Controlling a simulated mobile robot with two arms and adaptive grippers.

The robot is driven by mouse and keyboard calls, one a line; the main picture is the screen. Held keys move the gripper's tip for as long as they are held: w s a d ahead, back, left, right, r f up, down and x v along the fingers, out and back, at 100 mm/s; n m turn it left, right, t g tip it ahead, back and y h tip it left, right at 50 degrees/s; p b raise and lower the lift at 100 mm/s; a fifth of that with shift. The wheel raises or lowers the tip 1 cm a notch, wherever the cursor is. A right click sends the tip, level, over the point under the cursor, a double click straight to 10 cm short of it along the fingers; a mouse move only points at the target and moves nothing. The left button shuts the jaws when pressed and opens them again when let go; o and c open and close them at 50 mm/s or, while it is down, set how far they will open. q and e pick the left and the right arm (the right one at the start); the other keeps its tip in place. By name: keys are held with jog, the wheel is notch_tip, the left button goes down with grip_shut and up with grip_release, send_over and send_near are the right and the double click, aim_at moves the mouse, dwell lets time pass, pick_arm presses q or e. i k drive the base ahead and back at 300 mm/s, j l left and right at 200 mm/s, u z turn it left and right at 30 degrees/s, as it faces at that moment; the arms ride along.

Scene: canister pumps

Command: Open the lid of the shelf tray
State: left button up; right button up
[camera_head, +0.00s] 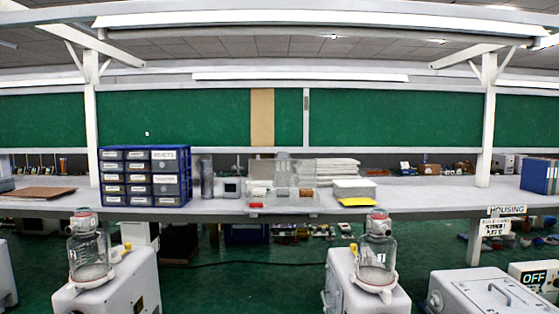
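A clear see-through tray or container (293,180) stands near the middle of the long grey shelf (400,203). Small items, one of them red, show at its front left. Neither of my grippers shows in the head view.
A blue drawer cabinet (145,177) stands on the shelf at left, and a brown flat sheet (37,194) lies farther left. Two white machines with glass canisters (89,256) (377,251) stand in front of the shelf. Green floor (240,285) lies open between them.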

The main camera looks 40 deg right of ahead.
aim_at(281, 155)
jog(key=i+z, duration=0.25)
jog(key=z, duration=0.2)
jog(key=i+j+z, duration=0.15)
jog(key=z, duration=0.3)
jog(key=i, duration=0.05)
